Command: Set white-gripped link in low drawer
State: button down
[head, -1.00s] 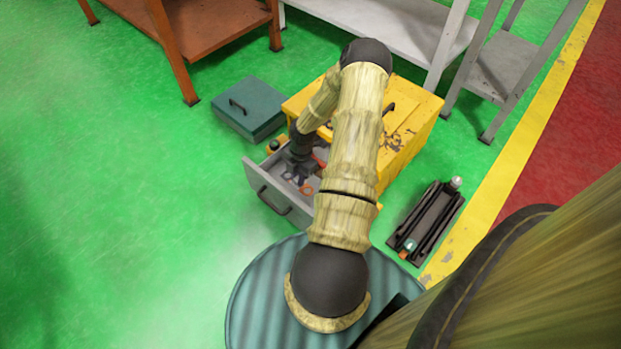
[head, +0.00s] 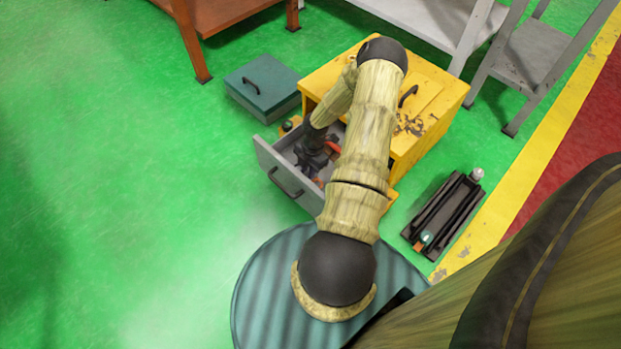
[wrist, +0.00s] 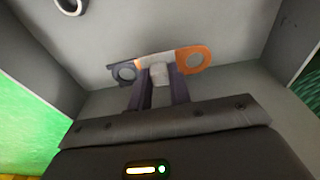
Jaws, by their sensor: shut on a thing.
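The link (wrist: 157,60) shows in the wrist view: a pale white middle, an orange ring at its right end and a dark ring at its left end. My gripper (wrist: 160,88) is shut on its white middle. In the head view my gripper (head: 313,160) reaches down inside the open low drawer (head: 283,183), which is grey with a dark handle and sticks out of the yellow cabinet (head: 428,120). In the wrist view the link is over the grey drawer floor; whether it touches the floor I cannot tell.
A metal ring (wrist: 70,5) lies in the drawer. A round ribbed teal top (head: 268,285) is in front.

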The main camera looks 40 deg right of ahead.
jog(key=shift+f, duration=0.15)
notch_tip(320, 180, down, 4)
jog(key=shift+r+b, duration=0.1)
jog(key=shift+b, duration=1.15)
jog(key=shift+r, duration=0.1)
jog(key=c, duration=1.3)
grip_release()
notch_tip(320, 180, up, 12)
jog(key=d+p, duration=0.1)
jog(key=p, duration=0.6)
jog(key=shift+d, duration=0.4)
jog(key=shift+w, duration=0.15)
